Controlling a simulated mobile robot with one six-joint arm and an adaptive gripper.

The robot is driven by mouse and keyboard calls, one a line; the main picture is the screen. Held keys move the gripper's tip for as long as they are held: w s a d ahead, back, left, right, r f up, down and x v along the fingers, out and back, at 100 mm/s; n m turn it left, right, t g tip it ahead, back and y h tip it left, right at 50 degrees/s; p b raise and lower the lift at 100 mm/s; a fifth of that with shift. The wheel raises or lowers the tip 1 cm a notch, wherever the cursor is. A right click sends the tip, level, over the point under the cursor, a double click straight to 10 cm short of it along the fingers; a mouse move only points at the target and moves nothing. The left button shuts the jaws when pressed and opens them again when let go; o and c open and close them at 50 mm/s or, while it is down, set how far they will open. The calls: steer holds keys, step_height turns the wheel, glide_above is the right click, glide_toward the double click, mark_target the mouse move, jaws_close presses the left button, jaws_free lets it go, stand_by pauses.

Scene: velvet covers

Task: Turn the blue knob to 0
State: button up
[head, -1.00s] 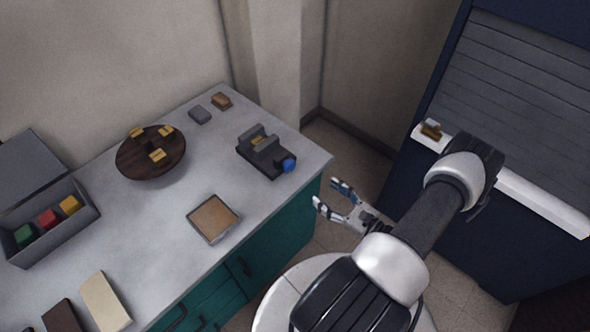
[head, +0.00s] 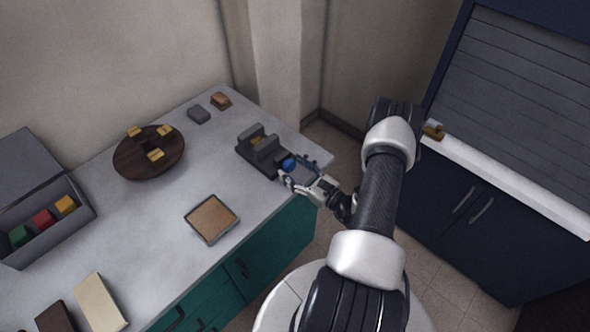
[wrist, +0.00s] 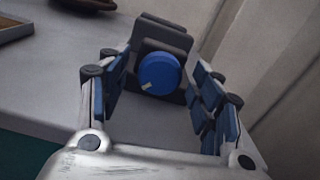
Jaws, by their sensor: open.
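The blue knob (head: 289,164) is on the right end of a dark grey device (head: 262,150) at the counter's right side. In the wrist view the knob (wrist: 160,73) is a round blue disc facing me, with a short pale mark at its lower left edge. No numerals can be read around it. My gripper (head: 298,175) is open at the knob. In the wrist view its blue-padded fingers (wrist: 162,98) stand to the left and right of the knob, with gaps showing; contact is not visible. The device's dark body shows behind the knob.
The grey counter (head: 160,240) also holds a shallow square tray (head: 212,218), a round dark board (head: 130,163) with yellow blocks, and an open grey box (head: 60,235) with coloured blocks. A wall column (head: 278,70) stands behind the counter. A dark blue cabinet (head: 455,190) is at right.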

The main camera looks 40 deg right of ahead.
steer(key=shift+c, duration=0.6)
steer(key=c, duration=1)
steer(key=shift+o, duration=0.2)
steer(key=n+b, duration=0.1)
steer(key=n, duration=0.4)
steer(key=shift+f, duration=0.1)
steer(key=n+b, duration=0.2)
steer(key=n, duration=0.3)
steer(key=n+b, duration=0.2)
steer(key=n, duration=0.4)
steer(key=shift+f+n+b, duration=0.1)
steer(key=shift+n+b, duration=0.2)
steer(key=n+b, duration=0.1)
steer(key=n, duration=0.3)
steer(key=shift+n, duration=0.3)
